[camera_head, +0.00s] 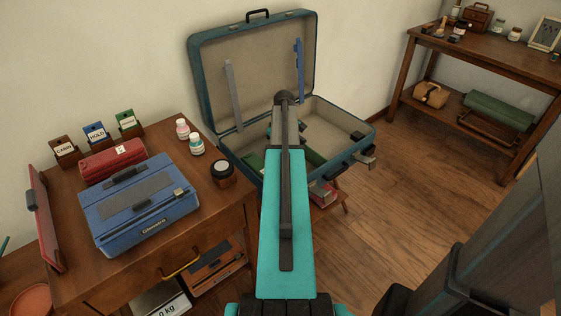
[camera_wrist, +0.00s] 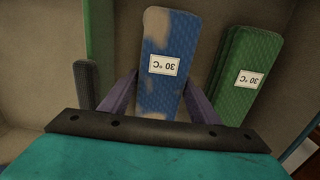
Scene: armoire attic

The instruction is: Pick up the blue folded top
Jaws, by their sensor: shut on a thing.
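The blue folded top (camera_wrist: 165,62), with tan patches and a white "30 °C" label, shows in the wrist view. It is between the two purple fingers of my gripper (camera_wrist: 160,98), which is shut on it. In the head view my arm reaches over the open teal suitcase (camera_head: 255,38), and its links hide the gripper's fingertips and the blue top. A green folded item (camera_wrist: 238,77) with a similar label lies just right of the blue top in the wrist view, with a narrow gap between them.
A wooden desk (camera_head: 235,200) at left carries a blue case (camera_head: 140,205), a red case (camera_head: 113,160), jars and small labelled boxes. A wooden shelf table (camera_head: 500,58) stands at back right. Between it and the suitcase, the wooden floor (camera_head: 420,165) is clear.

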